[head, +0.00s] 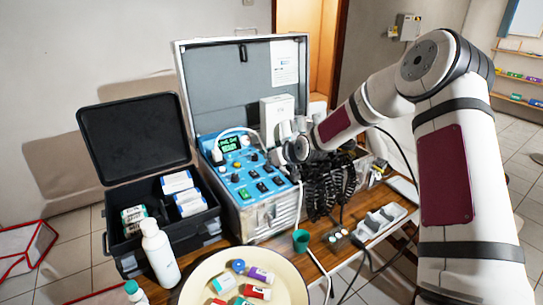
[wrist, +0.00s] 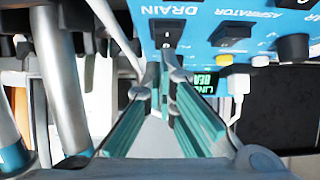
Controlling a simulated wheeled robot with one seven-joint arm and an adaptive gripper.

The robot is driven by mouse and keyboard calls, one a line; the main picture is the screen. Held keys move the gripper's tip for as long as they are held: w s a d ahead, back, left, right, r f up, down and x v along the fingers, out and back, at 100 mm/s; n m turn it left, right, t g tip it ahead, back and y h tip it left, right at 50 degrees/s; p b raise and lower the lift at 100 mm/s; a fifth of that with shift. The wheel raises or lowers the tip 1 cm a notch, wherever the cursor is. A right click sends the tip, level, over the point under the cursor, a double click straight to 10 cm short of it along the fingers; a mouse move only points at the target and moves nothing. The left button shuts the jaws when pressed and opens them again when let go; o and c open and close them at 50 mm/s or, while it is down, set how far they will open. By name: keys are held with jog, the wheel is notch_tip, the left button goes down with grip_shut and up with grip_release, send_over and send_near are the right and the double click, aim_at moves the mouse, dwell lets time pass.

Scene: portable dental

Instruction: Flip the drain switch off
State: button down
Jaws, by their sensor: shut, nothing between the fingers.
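The blue control panel (head: 246,178) is the top face of a metal case with a raised lid. In the wrist view the drain switch (wrist: 167,34), a black rocker, sits beside the printed label DRAIN. Its on or off position is hard to read. My gripper (wrist: 163,72) is shut and empty, its fingertips pointing at the panel close to the drain switch. I cannot tell whether they touch it. In the head view my gripper (head: 291,151) is over the panel's right edge, and the drain switch cannot be made out there.
Coiled black hoses (head: 328,185) hang beside the case. A black box (head: 143,136), a white bottle (head: 159,252) and a round tray (head: 190,292) stand near.

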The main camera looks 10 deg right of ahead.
jog(key=shift+w+a+f+b, duration=0.1)
jog(key=shift+w+f+b, duration=0.15)
jog(key=shift+f+b, duration=0.15)
jog(key=shift+s, duration=0.15)
jog(key=shift+s+d+p, duration=0.2)
jog(key=shift+s+p, duration=0.15)
jog(key=shift+p, duration=0.05)
jog(key=shift+s+d+f, duration=0.1)
jog(key=shift+s+f, duration=0.1)
jog(key=shift+s, duration=0.25)
jog(key=shift+r, duration=0.1)
